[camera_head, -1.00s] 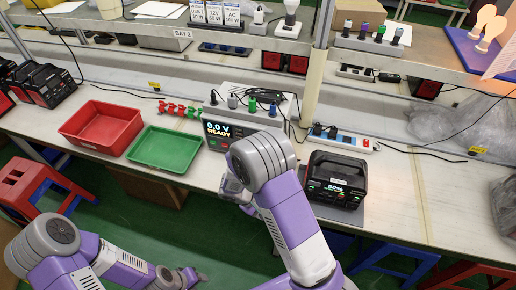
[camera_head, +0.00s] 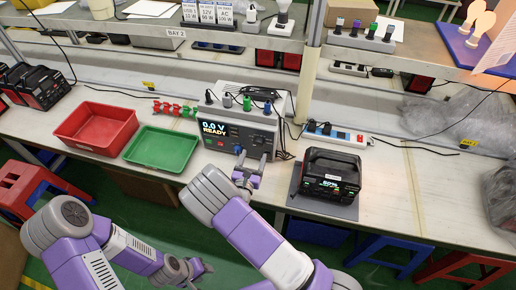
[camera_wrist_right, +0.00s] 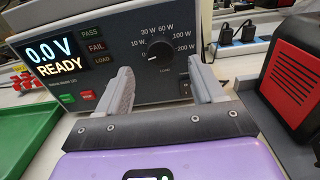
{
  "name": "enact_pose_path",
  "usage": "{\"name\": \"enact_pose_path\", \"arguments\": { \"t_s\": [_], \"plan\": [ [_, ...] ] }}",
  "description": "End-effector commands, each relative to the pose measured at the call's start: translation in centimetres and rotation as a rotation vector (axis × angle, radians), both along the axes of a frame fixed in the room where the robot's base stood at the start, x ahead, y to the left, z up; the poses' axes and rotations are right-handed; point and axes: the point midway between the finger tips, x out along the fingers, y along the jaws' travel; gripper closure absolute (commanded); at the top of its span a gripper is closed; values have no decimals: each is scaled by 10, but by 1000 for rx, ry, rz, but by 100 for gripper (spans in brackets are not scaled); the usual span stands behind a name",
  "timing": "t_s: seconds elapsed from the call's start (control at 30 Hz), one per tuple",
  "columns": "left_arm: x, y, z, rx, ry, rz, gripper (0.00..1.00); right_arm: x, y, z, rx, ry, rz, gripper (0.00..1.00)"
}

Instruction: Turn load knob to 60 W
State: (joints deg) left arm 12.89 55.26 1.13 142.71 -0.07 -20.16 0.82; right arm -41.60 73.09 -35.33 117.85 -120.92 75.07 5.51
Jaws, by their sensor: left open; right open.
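The tester (camera_head: 237,132) is a grey box on the bench whose screen reads 0.0 V READY. In the right wrist view its black load knob (camera_wrist_right: 159,51) sits on the front panel, ringed by marks from 10 W to 200 W, with 60 W at the upper right. A pale mark shows at the knob's lower left; its exact setting is hard to tell. My right gripper (camera_wrist_right: 163,82) is open, its fingers pointing at the panel below and either side of the knob, apparently not touching it; it also shows in the head view (camera_head: 252,167). My left gripper (camera_head: 196,269) is open and empty, low before the bench.
A green tray (camera_head: 162,149) and a red tray (camera_head: 96,128) lie left of the tester. A black power station (camera_head: 331,173) stands close on its right. Plugs and cables lie on and behind the tester. A shelf (camera_head: 170,32) runs above.

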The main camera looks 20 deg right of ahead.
Motion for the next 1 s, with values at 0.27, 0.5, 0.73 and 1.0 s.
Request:
{"name": "enact_pose_path", "arguments": {
  "t_s": [0.27,0.5,0.73,1.0],
  "plan": [
    [0,0,-5,0,0,0,57,34,-24,-1,4,-1,-4,32],
    [0,0,-5,0,0,0,57,42,-30,0,3,1,-4,32],
    [0,0,-5,0,0,0,57,42,-29,0,4,0,-4,41],
    [0,0,-5,0,0,0,57,42,-29,0,4,0,-4,82]
  ]
}}
